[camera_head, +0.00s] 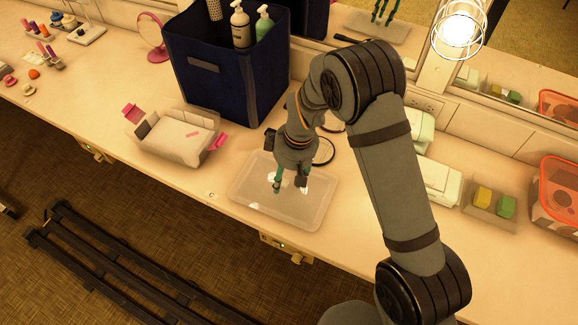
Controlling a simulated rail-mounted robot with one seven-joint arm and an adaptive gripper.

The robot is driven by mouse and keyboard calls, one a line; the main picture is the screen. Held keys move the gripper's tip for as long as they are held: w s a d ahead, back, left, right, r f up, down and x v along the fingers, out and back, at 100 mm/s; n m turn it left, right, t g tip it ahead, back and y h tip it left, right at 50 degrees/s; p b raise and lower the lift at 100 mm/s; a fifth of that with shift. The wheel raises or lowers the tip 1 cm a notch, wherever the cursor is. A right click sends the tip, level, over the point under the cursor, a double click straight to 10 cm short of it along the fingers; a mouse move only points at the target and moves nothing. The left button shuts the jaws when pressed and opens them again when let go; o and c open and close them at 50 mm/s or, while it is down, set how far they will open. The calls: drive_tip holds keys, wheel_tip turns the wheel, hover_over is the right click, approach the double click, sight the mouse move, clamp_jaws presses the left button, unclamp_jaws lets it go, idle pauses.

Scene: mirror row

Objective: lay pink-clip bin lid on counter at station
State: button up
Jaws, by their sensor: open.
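The bin with pink clips (160,152) stands on the counter (95,85) left of my gripper. Its pink clips (217,141) stick outward, and its top looks open on pale contents. A translucent, rounded rectangular panel, which looks like the bin lid (250,196), lies flat on the counter near the front edge. My gripper (289,187) is open above this lid, pointing down, with its teal fingertips apart. Nothing shows between the fingertips. Whether they touch the lid, I cannot tell.
A navy fabric box (222,82) with pump bottles (240,25) stands behind the bin. A dark ring (324,151) lies behind the lid. Pale green boxes (438,180) and an orange-lidded container (560,190) stand at right. Bare counter lies between bin and lid.

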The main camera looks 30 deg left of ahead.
sight(293, 188)
wheel_tip(293, 188, up, 12)
drive_tip(key=d, duration=0.1)
drive_tip(key=shift+w+d+f+b, duration=0.2)
drive_tip(key=shift+d+f+b, duration=0.05)
drive_tip(key=shift+d+b, duration=0.15)
